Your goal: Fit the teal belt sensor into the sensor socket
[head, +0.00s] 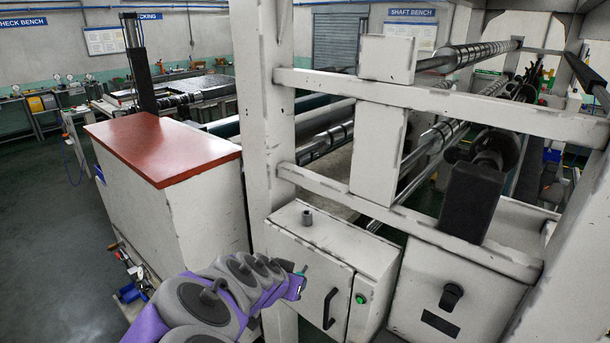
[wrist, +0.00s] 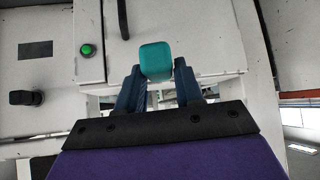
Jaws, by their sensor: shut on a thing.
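The teal belt sensor (wrist: 156,62) is a rounded block held between the two dark fingers of my gripper (wrist: 158,88) in the wrist view. In the head view my gripper (head: 298,284) is small, at the end of my purple and grey arm, in front of the white cabinet. A short grey upright cylinder (head: 307,217) stands on the cabinet top, above and beyond my gripper. It may be the sensor socket, but I cannot tell for sure; its opening is too small to make out.
The white cabinet (head: 343,245) has a dark door handle (head: 329,308) and a green button (head: 360,299). White frame posts and rails (head: 440,110) stand around and above it. A red-topped white housing (head: 165,147) is at left. Open floor lies at far left.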

